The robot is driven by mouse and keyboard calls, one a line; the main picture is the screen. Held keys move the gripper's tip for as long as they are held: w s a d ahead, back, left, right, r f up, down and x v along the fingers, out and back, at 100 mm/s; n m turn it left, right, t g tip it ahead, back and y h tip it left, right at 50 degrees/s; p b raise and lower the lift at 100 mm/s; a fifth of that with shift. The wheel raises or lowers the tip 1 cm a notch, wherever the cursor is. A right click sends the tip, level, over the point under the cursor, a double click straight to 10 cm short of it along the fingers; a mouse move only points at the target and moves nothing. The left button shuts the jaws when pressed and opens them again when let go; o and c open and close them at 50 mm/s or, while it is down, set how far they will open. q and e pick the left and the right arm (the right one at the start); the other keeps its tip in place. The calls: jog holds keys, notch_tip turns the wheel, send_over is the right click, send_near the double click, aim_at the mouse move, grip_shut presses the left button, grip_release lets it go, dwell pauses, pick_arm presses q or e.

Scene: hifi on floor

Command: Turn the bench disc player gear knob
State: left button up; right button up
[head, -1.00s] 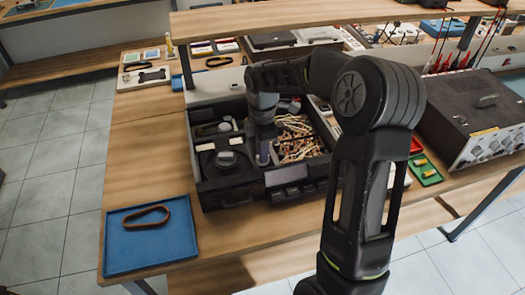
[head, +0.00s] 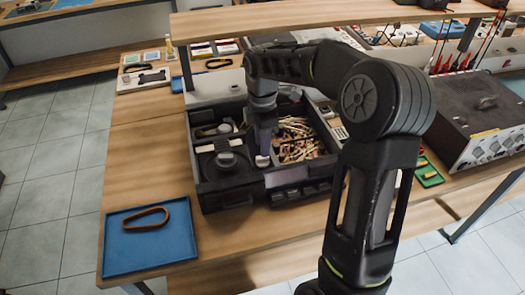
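The disc player (head: 225,191) is a black open case on the wooden bench, with a round dark platter area and a grey round part (head: 226,160) on its left side. Tangled pale wires fill its right side. My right arm reaches over the bench from the right. My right gripper (head: 264,150) points down into the middle of the player, between the platter and the wires. A small pale piece (head: 262,161) shows right at its tips; I cannot tell whether it is the gear knob or whether they touch. The fingers are too small and dark to read. My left gripper is not in view.
A blue tray (head: 118,257) with a brown belt loop (head: 146,218) lies at the front left of the bench. A dark instrument box (head: 462,112) stands at the right. A shelf (head: 215,24) runs above the back. Bare wood lies left of the player.

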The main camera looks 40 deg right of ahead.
jog(key=shift+r, duration=1.9)
jog(key=shift+f, duration=0.1)
